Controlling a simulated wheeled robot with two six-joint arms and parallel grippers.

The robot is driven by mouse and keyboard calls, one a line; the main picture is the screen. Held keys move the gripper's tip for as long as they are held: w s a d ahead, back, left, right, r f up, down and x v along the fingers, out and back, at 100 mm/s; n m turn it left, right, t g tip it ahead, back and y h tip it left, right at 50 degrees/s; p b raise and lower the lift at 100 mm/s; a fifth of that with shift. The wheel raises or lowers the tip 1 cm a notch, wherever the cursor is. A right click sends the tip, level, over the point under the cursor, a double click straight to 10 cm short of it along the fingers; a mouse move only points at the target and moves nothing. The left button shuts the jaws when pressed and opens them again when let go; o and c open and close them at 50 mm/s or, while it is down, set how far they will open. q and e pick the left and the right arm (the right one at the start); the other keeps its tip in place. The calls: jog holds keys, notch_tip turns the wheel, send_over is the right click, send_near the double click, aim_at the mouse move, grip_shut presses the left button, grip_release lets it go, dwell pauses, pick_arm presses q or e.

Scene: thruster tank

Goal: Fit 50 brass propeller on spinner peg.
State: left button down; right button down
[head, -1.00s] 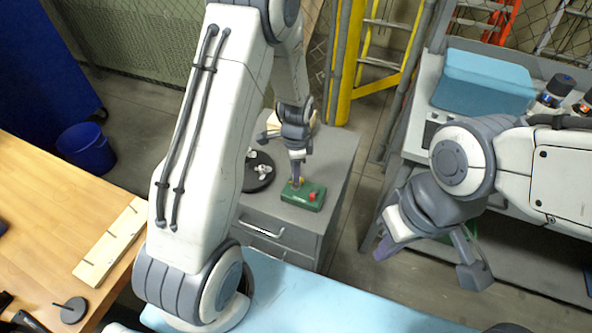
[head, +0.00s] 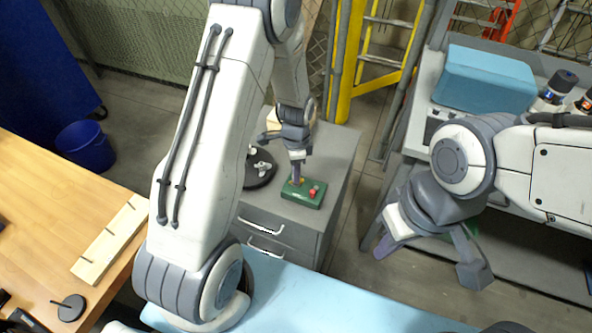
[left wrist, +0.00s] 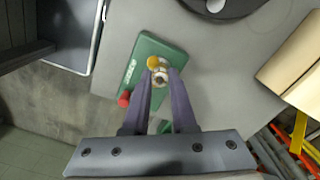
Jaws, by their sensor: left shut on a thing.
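A green box (head: 303,194) with a red knob (head: 313,191) and white lettering stands on the grey cabinet. My left gripper (head: 297,181) points down at its top. In the left wrist view its fingertips (left wrist: 160,74) are shut on a small pale brassy piece (left wrist: 160,79), seemingly the brass propeller, mostly hidden between the fingers. A round yellow part (left wrist: 153,62) shows beside the fingertips, over the green box (left wrist: 143,68). I cannot tell whether the piece sits on a peg. My right gripper (head: 430,260) is open and empty, away to the right.
A black disc (head: 259,170) with pale propeller-like pieces lies left of the green box on the grey cabinet (head: 335,175). A wooden rack with pegs (head: 108,240) is on the left table. A blue case (head: 485,78) stands on the right bench.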

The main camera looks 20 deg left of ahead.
pick_arm(q)
jog(key=shift+f, duration=0.1)
jog(key=c, duration=0.6)
grip_release()
jog(key=shift+c, duration=0.2)
notch_tip(320, 180, up, 14)
jog(key=p, duration=0.3)
jog(key=shift+r, duration=0.25)
